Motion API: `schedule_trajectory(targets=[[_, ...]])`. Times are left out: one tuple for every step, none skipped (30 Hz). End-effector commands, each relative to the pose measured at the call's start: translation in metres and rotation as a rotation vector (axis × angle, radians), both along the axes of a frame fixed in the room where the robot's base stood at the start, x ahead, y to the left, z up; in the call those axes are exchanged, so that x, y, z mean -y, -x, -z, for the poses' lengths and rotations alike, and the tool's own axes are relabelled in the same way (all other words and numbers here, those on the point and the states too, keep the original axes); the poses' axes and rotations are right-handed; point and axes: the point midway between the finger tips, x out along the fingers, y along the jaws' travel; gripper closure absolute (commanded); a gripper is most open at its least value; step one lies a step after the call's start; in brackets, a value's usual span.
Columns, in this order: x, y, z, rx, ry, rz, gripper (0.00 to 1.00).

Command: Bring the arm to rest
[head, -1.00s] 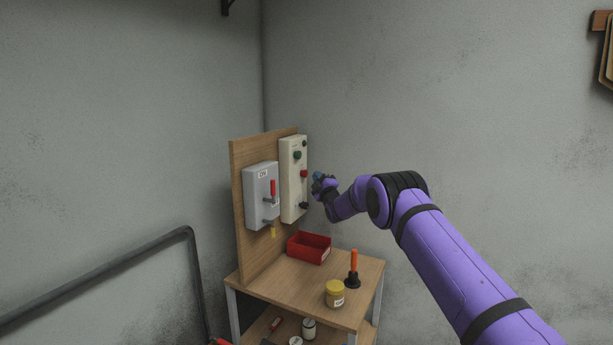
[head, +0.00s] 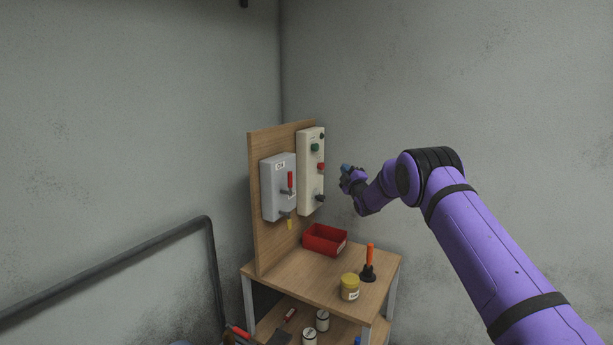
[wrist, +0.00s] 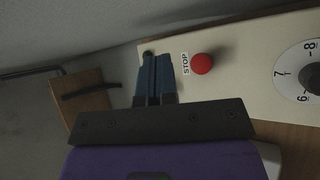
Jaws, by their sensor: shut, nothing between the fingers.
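My gripper (head: 346,170) is at the end of my purple arm, in the air to the right of the cream control panel (head: 307,190). In the wrist view my gripper (wrist: 153,60) shows two blue fingers closed together with nothing between them. The panel fills the right of that view (wrist: 240,72), with a red button (wrist: 202,64) beside a STOP label and a numbered dial (wrist: 304,72). The fingers look apart from the red button. In the head view the panel carries a green button (head: 315,147), a red button and a black knob (head: 320,198).
A grey switch box (head: 270,200) with a red handle is on the wooden board (head: 255,165). The table (head: 310,275) below holds a red bin (head: 325,240), a yellow-lidded jar (head: 349,287) and an orange-handled tool (head: 369,260). A pipe rail (head: 120,258) runs at left.

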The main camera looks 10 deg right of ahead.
Motion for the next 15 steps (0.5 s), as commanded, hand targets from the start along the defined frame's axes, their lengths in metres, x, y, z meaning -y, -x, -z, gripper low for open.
schedule_trajectory(targets=[[0.002, 0.002, -0.015, -0.013, -0.011, 0.004, 1.00], [0.004, 0.004, -0.023, -0.028, -0.020, 0.005, 1.00], [0.006, 0.006, -0.034, -0.052, -0.035, 0.010, 1.00], [0.008, 0.009, -0.043, -0.074, -0.047, 0.014, 1.00], [0.010, 0.012, -0.053, -0.095, -0.060, 0.018, 1.00], [0.012, 0.017, -0.065, -0.127, -0.079, 0.023, 1.00], [0.014, 0.021, -0.074, -0.151, -0.095, 0.027, 1.00], [0.016, 0.026, -0.083, -0.174, -0.109, 0.033, 1.00], [0.019, 0.032, -0.095, -0.205, -0.129, 0.038, 1.00], [0.021, 0.038, -0.103, -0.228, -0.144, 0.043, 1.00], [0.023, 0.043, -0.110, -0.252, -0.160, 0.047, 1.00], [0.025, 0.051, -0.121, -0.282, -0.179, 0.053, 1.00], [0.027, 0.058, -0.128, -0.304, -0.196, 0.057, 1.00], [0.028, 0.064, -0.135, -0.327, -0.211, 0.062, 1.00], [0.031, 0.074, -0.145, -0.357, -0.233, 0.069, 1.00]])
